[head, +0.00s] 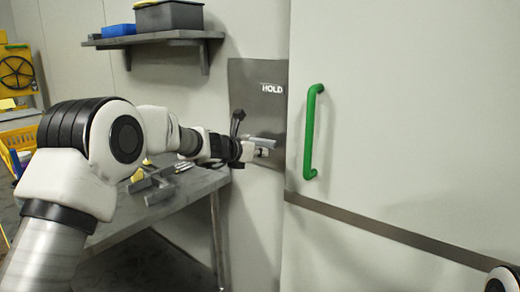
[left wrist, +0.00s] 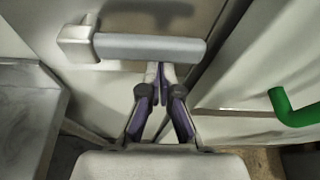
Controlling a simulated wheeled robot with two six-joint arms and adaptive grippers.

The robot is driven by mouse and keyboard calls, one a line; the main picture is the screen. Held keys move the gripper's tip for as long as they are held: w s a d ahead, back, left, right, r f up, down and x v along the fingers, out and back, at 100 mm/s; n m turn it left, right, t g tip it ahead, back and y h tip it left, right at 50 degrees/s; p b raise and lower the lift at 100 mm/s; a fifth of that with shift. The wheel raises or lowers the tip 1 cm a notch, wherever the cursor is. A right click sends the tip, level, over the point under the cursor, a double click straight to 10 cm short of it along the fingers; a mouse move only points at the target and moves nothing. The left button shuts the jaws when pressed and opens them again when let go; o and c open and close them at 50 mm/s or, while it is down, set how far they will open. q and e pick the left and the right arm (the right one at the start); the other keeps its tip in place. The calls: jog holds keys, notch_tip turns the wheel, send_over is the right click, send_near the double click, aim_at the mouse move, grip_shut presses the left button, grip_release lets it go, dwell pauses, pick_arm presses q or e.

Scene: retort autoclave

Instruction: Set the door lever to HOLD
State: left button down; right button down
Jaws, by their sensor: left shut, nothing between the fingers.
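The door lever (head: 263,141) is a grey bar on a dark metal panel (head: 245,85) beside the door, below the printed word HOLD (head: 272,88). In the left wrist view the lever (left wrist: 155,49) lies level across the picture, with its square pivot block (left wrist: 77,43) at the left end. My left gripper (head: 264,152) is shut and empty, just below the lever. In the left wrist view its fingertips (left wrist: 160,72) are together at the bar's lower edge; I cannot tell whether they touch it. My right gripper is not in view.
A large pale door with a green handle (head: 311,132) is right of the panel; the handle also shows in the left wrist view (left wrist: 291,108). A steel table (head: 165,207) with metal parts stands below my left arm. A shelf (head: 150,39) holds a grey bin (head: 169,16).

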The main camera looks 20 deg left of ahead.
pick_arm(q)
jog(key=shift+w+a+r+n+h+p, duration=0.15)
jog(key=shift+a+r+n+h+p, duration=0.25)
jog(key=shift+r+n+h+p, duration=1.4)
jog(key=shift+w+a+r+n+y+p, duration=0.15)
jog(key=shift+a+r+n+y+p, duration=0.5)
jog(key=shift+p, duration=2.7)
jog(key=shift+w+a+r+n+h+p, duration=0.2)
jog(key=shift+r+n+h+p, duration=1.25)
jog(key=shift+p, duration=1.1)
jog(key=shift+y, duration=0.4)
